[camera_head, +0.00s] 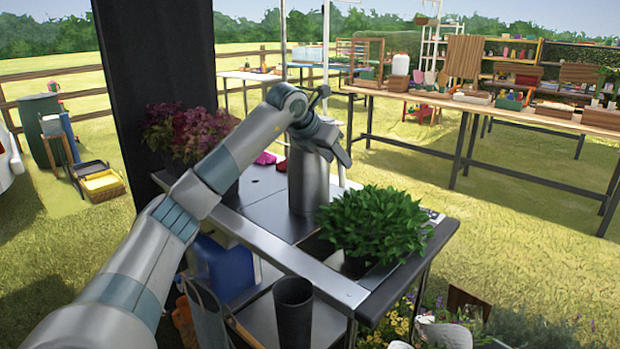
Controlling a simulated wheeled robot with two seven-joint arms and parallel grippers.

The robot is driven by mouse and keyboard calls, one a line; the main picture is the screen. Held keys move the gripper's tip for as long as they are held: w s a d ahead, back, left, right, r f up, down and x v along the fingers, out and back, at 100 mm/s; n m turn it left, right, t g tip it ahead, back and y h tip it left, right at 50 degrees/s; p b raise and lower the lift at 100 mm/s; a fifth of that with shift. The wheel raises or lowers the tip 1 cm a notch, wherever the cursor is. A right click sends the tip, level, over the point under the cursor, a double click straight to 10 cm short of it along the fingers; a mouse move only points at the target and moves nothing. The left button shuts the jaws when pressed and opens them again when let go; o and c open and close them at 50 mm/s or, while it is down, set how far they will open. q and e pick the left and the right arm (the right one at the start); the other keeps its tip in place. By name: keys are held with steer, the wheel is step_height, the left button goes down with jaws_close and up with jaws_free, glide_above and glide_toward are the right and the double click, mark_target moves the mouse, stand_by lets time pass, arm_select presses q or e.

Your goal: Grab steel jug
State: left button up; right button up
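The steel jug (309,188) is a tall grey metal cylinder standing upright on the metal-topped cart (262,186). My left arm reaches in from the lower left, over the cart. My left gripper (335,152) is at the jug's top, with its fingers pointing down at the right side of the rim. The gripper and wrist hide part of the jug's top. I cannot tell whether the fingers touch the jug or how far apart they are. My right gripper is not in view.
A leafy green plant (375,225) sits close to the jug's right. Pink and purple flowers (185,135) stand behind my arm by a dark post (160,50). A black cylindrical container (293,310) and a blue container (228,268) are lower down. Long tables stand behind.

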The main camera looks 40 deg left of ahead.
arm_select(q)
steer(key=x, duration=0.3)
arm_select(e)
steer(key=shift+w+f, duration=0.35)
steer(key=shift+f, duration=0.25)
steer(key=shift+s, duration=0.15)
